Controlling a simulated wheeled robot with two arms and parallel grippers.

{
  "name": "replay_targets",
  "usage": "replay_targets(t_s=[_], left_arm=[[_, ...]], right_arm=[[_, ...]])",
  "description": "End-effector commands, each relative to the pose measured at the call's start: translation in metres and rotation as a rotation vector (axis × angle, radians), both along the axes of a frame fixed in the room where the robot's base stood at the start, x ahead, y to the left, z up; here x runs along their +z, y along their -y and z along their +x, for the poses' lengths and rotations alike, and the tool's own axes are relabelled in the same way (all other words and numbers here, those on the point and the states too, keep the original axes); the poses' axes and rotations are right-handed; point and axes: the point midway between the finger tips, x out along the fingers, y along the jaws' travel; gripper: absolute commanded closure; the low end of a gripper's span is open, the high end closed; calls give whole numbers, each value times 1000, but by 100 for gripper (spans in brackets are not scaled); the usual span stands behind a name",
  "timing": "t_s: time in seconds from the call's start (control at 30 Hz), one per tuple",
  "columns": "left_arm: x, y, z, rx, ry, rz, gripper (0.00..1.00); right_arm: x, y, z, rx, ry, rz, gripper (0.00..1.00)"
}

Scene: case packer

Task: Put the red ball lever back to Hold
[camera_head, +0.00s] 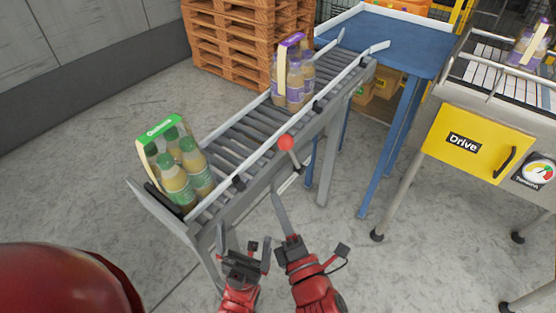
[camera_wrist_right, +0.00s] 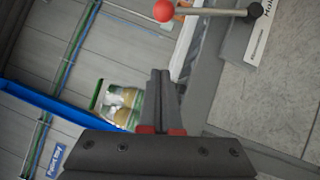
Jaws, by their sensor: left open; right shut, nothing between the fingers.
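My left gripper (camera_head: 246,250) is open and empty, lower and to the left.
The roller conveyor (camera_head: 240,180) carries a green-capped bottle pack (camera_head: 178,165) at its near end and a purple-labelled pack (camera_head: 292,80) farther up. A blue table (camera_head: 400,40) stands behind. A yellow "Drive" panel (camera_head: 475,145) is at right. Wooden pallets (camera_head: 240,40) stand at the back.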

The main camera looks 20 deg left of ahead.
Motion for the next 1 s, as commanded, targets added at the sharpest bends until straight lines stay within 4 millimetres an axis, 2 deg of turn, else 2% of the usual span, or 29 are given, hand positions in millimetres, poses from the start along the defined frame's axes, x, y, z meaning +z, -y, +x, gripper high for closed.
replay_targets(t_s=[0.27, 0.33, 0.63, 0.8, 1.0], left_arm=[[-7, 0, 0, 0, 0, 0, 0], [5, 0, 0, 0, 0, 0, 0], [31, 0, 0, 0, 0, 0, 0], [50, 0, 0, 0, 0, 0, 0], [56, 0, 0, 0, 0, 0, 0]], right_arm=[[4, -15, 19, 2, 3, 4, 100], [14, -24, 30, 1, 3, 5, 100], [22, -61, 78, 0, -2, 4, 100], [29, -45, 97, -1, 0, -1, 100], [29, -37, 106, 2, 0, 1, 100]])
